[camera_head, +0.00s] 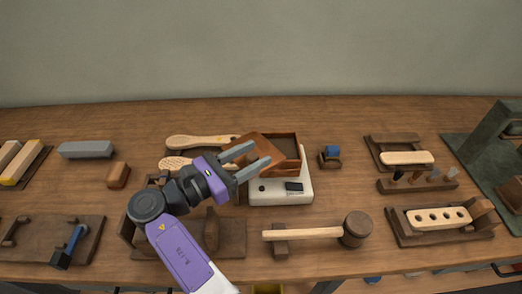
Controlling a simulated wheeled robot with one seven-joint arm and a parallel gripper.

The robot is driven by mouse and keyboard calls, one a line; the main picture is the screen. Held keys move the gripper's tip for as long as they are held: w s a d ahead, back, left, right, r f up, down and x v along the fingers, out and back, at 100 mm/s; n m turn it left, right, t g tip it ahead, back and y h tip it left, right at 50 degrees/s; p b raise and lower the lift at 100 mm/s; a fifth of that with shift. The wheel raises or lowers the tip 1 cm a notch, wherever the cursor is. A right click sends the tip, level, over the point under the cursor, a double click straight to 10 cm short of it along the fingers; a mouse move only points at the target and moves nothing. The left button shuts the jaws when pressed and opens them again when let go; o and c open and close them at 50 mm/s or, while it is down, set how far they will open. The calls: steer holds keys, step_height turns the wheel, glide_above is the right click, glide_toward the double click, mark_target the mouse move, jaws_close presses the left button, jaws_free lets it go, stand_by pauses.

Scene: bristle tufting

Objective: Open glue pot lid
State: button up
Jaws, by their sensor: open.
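A square brown box, which looks like the glue pot (287,146), sits on a white base unit (285,197) with a dark knob and display at the middle of the bench. Its dark inside shows at the right. A brown panel that looks like its lid (262,142) slants over the left side, tilted away from the opening. My gripper (261,153) comes in from the lower left with its two grey fingers apart. The fingers overlap the lid in this view. I cannot tell whether they touch it.
A mallet (316,233) lies in front of the base unit. Wooden brushes (200,141) lie behind my gripper. A small blue-topped item (332,155) stands right of the pot. Wooden holders (440,222) fill the right side. Bare bench shows along the back.

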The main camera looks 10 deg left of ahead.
steer(key=shift+v, duration=2.35)
steer(key=shift+c, duration=0.5)
